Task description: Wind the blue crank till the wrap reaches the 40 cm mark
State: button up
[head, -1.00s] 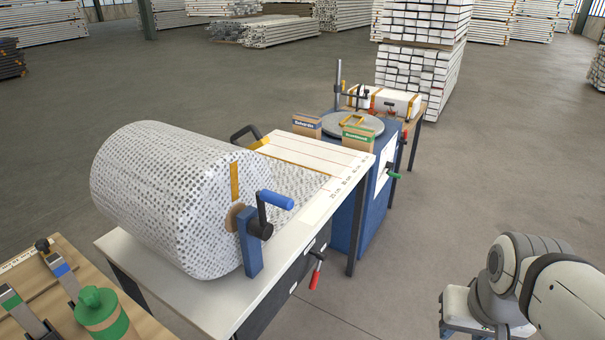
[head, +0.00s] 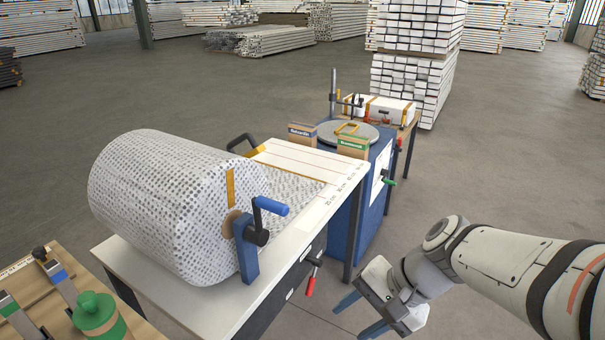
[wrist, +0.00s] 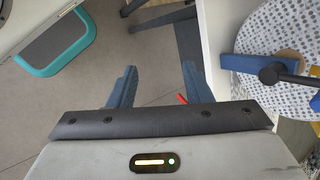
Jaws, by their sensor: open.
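The blue crank (head: 270,206) sits on a blue bracket at the near end of the big bubble-wrap roll (head: 165,200). Its handle points right. The wrap (head: 292,186) runs off the roll onto the white table beside a scale (head: 345,190) with cm marks; its exact reading is too small to tell. My gripper (head: 362,318) is open and empty, low to the right of the table and apart from the crank. In the wrist view my two blue fingers (wrist: 155,85) are spread over the floor. The crank's dark hub (wrist: 270,74) and bracket show at the right.
A red-handled lever (head: 310,280) sticks out from the table's front side. A blue cabinet with a turntable (head: 348,133) and a green-handled crank (head: 388,181) stands behind. Floor on the right is clear.

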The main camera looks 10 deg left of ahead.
jog(key=w+a+r+m+y, duration=0.4)
jog(key=w+a+m+y, duration=0.15)
jog(key=a, duration=0.35)
jog(key=m+t+y, duration=0.5)
jog(key=m+t, duration=0.2)
jog(key=m, duration=0.3)
send_near(270, 205)
jog(key=w+a, duration=0.2)
jog(key=shift+h, duration=0.25)
jog(key=x, duration=0.2)
jog(key=p+x, duration=0.1)
jog(key=x, duration=0.5)
jog(key=shift+a+f+p, duration=0.1)
jog(key=shift+f+p, duration=0.2)
jog(key=shift+f, duration=0.05)
grip_shut()
jog(key=shift+w+a+r, duration=0.1)
